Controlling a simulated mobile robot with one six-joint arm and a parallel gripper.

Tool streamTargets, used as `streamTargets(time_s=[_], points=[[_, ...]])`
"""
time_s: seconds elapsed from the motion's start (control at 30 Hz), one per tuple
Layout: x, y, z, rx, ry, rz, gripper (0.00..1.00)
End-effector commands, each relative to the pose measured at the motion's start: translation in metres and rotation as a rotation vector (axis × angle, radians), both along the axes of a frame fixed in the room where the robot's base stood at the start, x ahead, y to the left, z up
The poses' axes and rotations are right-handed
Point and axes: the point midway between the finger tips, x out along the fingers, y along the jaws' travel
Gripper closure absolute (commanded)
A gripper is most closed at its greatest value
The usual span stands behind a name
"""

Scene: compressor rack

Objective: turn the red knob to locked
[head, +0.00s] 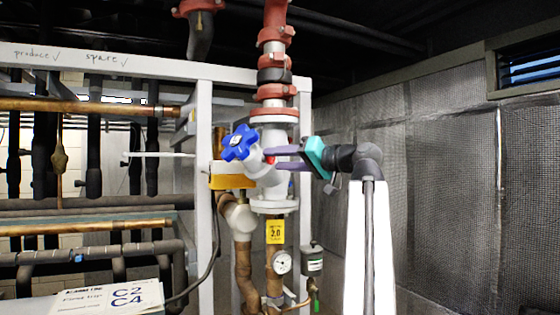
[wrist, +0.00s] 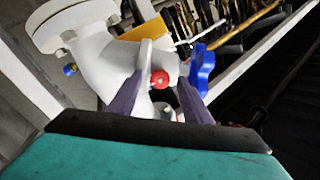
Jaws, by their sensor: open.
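The red knob (wrist: 160,79) is small and round and sits on the white valve body in the wrist view. In the head view only a bit of the red knob (head: 270,159) shows behind my gripper's fingers. My gripper (head: 272,159) is open, with its purple fingers reaching left toward the valve. In the wrist view the two fingers of my gripper (wrist: 160,95) stand on either side of the knob, with gaps visible between. I cannot tell whether the knob is locked.
A blue handwheel (head: 240,143) sits just left of the fingertips. An orange box (head: 232,181) is below it. A white frame post (head: 204,200) stands left, and a pressure gauge (head: 282,262) is lower down. Open room lies to the right before the mesh-covered wall (head: 430,190).

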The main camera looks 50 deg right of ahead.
Motion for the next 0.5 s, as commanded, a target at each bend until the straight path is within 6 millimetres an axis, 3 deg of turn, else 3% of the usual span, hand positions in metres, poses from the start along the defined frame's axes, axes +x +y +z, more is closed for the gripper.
streamTargets(time_s=[0.27, 0.5], points=[[-0.009, -0.001, 0.0, -0.001, -0.003, -0.002, 0.55], [-0.034, -0.004, 0.0, -0.001, -0.002, -0.004, 0.55]])
